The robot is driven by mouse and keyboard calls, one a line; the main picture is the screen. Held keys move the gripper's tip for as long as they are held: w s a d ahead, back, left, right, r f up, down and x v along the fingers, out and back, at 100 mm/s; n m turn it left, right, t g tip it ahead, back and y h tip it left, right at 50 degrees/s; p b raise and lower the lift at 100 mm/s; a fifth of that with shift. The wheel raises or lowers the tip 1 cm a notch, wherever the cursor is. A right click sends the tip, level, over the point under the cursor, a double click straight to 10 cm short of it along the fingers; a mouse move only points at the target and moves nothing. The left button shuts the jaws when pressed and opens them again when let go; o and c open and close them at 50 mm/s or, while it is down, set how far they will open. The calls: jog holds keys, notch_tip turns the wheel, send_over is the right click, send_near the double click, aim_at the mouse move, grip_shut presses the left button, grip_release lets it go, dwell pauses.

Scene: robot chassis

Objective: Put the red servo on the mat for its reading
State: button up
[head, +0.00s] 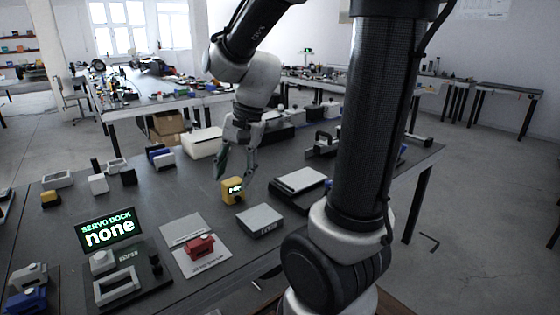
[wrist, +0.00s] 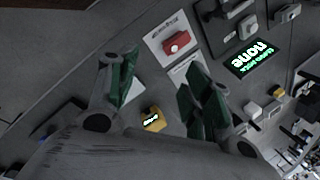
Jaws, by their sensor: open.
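The red servo (head: 200,246) lies on a pale printed sheet (head: 182,228) on the dark workbench, in the head view's lower left. In the wrist view the servo (wrist: 177,42) and sheet (wrist: 167,25) show at the top. I cannot tell whether this sheet is the task's mat. My gripper (head: 237,166) is open and empty, above and behind the servo, over a yellow device (head: 232,191) with a small lit display. In the wrist view the open green-padded fingers (wrist: 156,75) flank empty space.
A lit "SERVO DOCK none" sign (head: 109,229) stands left of the sheet, behind a dark base with a white frame (head: 116,286). A flat grey block (head: 259,221) and a dark flat device (head: 300,181) lie to the right. Small parts line the bench's left side.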

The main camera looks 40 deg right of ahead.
jog(key=s+d+r+n+t+h, duration=0.1)
jog(key=s+d+r+n, duration=0.2)
jog(key=s+n, duration=0.2)
jog(key=s+d+r+n+t+h, duration=0.1)
jog(key=s+d+r+n, duration=0.2)
jog(key=s, duration=0.4)
jog(key=shift+r+n+t+h, duration=0.2)
jog(key=shift+n+t+h, duration=0.15)
jog(key=shift+n, duration=0.55)
